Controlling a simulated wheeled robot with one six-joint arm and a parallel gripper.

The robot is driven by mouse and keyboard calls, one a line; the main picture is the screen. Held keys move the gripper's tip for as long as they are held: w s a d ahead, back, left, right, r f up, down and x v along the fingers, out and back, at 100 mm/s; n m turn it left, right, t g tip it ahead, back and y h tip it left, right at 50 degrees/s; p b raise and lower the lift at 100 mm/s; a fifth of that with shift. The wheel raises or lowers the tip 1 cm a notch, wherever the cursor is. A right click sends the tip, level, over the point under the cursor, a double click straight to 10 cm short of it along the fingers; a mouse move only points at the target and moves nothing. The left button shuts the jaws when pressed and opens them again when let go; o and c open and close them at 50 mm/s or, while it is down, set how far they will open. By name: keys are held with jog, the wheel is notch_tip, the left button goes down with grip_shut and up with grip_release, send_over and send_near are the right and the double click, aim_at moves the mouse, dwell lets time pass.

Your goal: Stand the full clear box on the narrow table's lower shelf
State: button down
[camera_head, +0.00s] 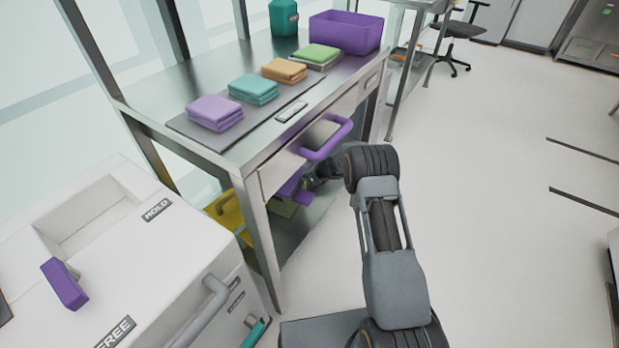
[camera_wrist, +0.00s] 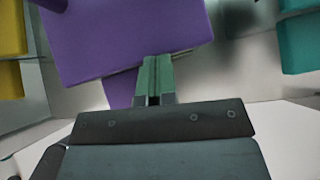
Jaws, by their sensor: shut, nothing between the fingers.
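I cannot make out a clear box in either view. A steel table (camera_head: 262,160) with a drawer and a lower shelf (camera_head: 302,226) stands left of my arm; I cannot tell if it is the narrow table. My arm reaches in under the drawer, where the head view largely hides my gripper. In the wrist view my gripper (camera_wrist: 155,62) is shut and empty, its greenish fingers in front of a purple bin (camera_wrist: 125,38). Whether they touch it is unclear. The purple bin also shows low under the table (camera_head: 292,186).
A yellow bin (camera_head: 228,212) sits left on the lower shelf. A teal thing (camera_wrist: 300,42) is at right in the wrist view. Folded cloths (camera_head: 215,112) and a purple tub (camera_head: 346,32) are on the tabletop. A white cabinet (camera_head: 130,260) stands front left. The right floor is open.

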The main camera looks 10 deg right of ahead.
jog(key=shift+s+f, duration=0.1)
jog(key=shift+s+d, duration=0.25)
jog(key=d+f+p+v, duration=0.1)
jog(key=p+v, duration=0.1)
jog(key=v, duration=1)
jog(key=shift+s+d, duration=0.2)
jog(key=shift+s, duration=0.3)
